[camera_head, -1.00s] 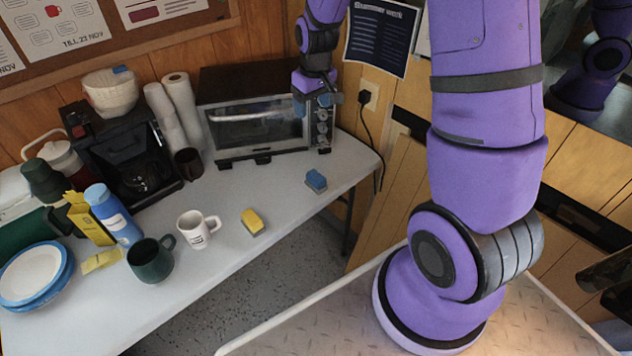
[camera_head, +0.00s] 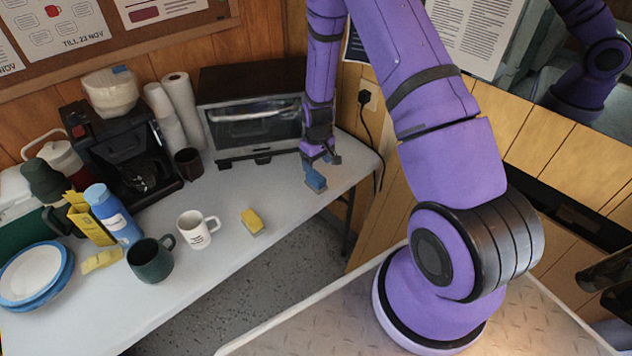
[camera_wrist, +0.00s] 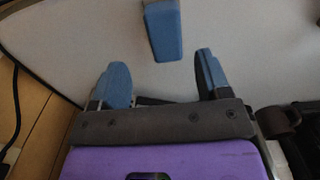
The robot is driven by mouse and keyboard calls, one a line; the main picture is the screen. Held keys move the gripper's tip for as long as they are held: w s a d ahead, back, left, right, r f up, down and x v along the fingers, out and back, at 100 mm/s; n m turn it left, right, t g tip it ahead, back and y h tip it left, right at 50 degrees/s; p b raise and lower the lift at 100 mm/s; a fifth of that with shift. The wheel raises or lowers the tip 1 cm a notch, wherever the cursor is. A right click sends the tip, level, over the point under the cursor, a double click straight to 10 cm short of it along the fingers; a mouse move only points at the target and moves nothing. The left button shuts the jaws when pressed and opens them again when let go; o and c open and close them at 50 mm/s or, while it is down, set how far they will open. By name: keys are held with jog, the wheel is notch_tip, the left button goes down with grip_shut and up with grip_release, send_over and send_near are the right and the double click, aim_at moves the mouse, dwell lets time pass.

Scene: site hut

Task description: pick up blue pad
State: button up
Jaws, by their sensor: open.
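The blue pad (camera_head: 315,182) lies on the white table near its front edge, to the right of the yellow pad. It also shows in the wrist view (camera_wrist: 163,32) at the top, beyond the fingertips and roughly between them in line. My gripper (camera_head: 321,160) is just above and behind the pad in the head view. In the wrist view my gripper (camera_wrist: 163,80) has its two blue fingers wide apart with nothing between them. The pad and fingers appear apart in the wrist view.
A toaster oven (camera_head: 250,112) stands behind and left of my gripper. A yellow pad (camera_head: 252,222), a white mug (camera_head: 195,230) and a green mug (camera_head: 150,262) stand to the left on the table (camera_head: 230,262). A power cord (camera_head: 372,125) hangs at the right.

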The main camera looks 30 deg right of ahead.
aim_at(316, 175)
jog(key=shift+s+a+f, duration=0.1)
jog(key=shift+a+f, duration=0.05)
jog(key=shift+f, duration=1.4)
jog(key=shift+s+a+f, duration=0.1)
jog(key=shift+a+f, duration=0.05)
jog(key=shift+f, duration=1.35)
jog(key=c, duration=1)
